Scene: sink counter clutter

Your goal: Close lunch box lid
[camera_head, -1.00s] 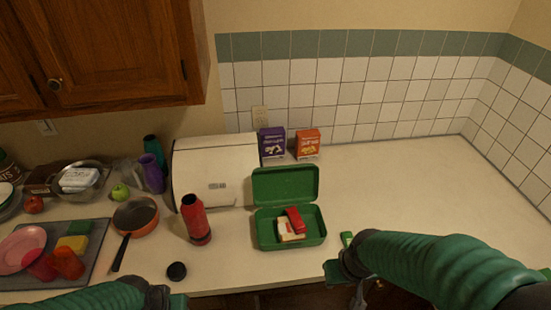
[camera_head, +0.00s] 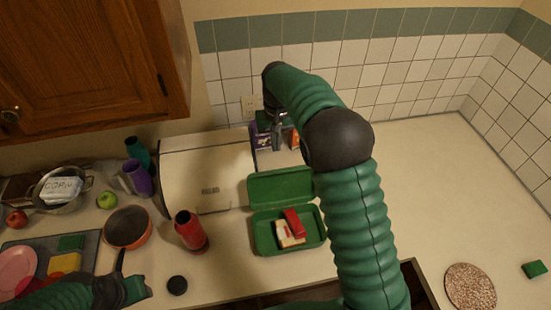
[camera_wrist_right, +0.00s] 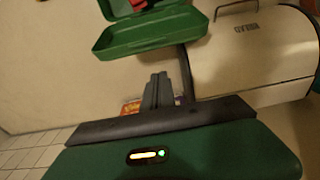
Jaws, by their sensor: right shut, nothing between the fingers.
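The green lunch box (camera_head: 263,240) stands open on the counter, its lid (camera_head: 280,185) raised at the back. A red item (camera_head: 294,221) and a pale sandwich-like item (camera_head: 288,238) lie inside. My right gripper (camera_head: 277,132) is behind and above the lid, by the small boxes at the wall, shut and empty. The right wrist view shows its fingers (camera_wrist_right: 160,80) pointing towards the lid (camera_wrist_right: 150,36), apart from it. My right arm hides the area right of the lunch box. My left gripper (camera_head: 138,290) is low at the left; its fingers are unclear.
A cream bread box (camera_head: 205,170) stands left of the lunch box, with a red bottle (camera_head: 190,231) in front. Purple (camera_head: 262,139) and orange (camera_head: 295,140) boxes stand behind. A round trivet (camera_head: 470,288) and green sponge (camera_head: 535,269) lie right; the right counter is mostly clear.

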